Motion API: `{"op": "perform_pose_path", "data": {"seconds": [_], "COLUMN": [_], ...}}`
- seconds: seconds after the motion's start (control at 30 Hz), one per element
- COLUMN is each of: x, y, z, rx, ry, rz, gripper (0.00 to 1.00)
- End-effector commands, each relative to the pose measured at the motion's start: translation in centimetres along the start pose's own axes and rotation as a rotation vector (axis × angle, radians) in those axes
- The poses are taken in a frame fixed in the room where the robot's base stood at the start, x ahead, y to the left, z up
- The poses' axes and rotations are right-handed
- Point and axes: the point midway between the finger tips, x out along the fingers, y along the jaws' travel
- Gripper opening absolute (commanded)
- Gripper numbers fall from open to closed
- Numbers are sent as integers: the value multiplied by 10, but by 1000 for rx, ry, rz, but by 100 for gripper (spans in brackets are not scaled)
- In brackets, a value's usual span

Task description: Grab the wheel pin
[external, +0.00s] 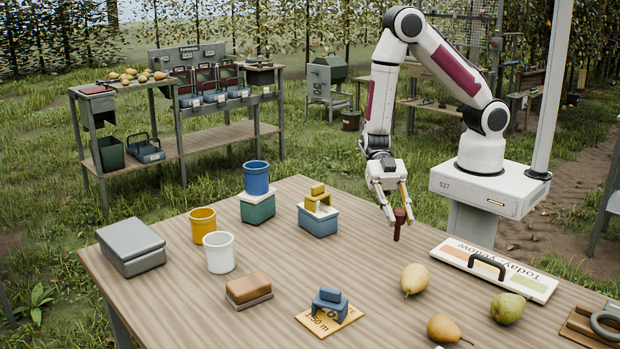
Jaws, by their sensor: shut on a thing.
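My gripper (399,212) points down over the back right part of the table, with its fingers shut on a small dark red, pin-shaped piece (398,226). This looks like the wheel pin. It hangs roughly upright between the fingertips, its narrow end down. The fingers hide part of its upper end. I cannot tell whether its lower end touches the table.
A sign board with a black handle (450,253) lies right of my gripper, with pears (415,279) in front. A blue box (318,224) with yellow blocks stands left. Cups (219,252), a grey case (131,243) and a brown block (247,287) are farther left. The table middle (345,262) is clear.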

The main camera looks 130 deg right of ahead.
Motion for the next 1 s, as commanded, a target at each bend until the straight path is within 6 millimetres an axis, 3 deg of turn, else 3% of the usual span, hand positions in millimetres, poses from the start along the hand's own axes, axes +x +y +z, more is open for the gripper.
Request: {"op": "perform_pose_path", "data": {"seconds": [0.5, 1.0], "x": [-21, -27], "y": [0, 0], "z": [-51, -65], "rx": [-3, 0], "ry": [2, 2], "rz": [1, 1], "gripper": [0, 0]}}
